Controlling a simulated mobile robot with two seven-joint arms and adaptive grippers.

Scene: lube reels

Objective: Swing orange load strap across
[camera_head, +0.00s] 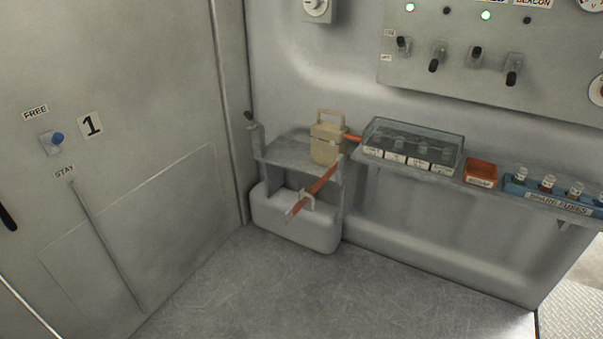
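The orange load strap (317,187) is a flat bar-like band at the low grey stand near the back wall. It slants from beside the beige box down toward the front left, ending in front of the stand. A small light-coloured piece (307,199) sits around or against its lower part. A short orange piece (352,138) also shows behind, to the right of the beige box; I cannot tell whether it joins the strap. The beige box with a handle (325,143) stands upright on the grey stand (280,149). Neither of my grippers is in view.
A clear-lidded case (414,146), a red-orange bin (481,172) and a blue rack of spare fuses (549,192) stand along the wall shelf. A switch panel (480,50) is above. A door panel with a blue knob (57,137) is left. The floor (300,300) is clear.

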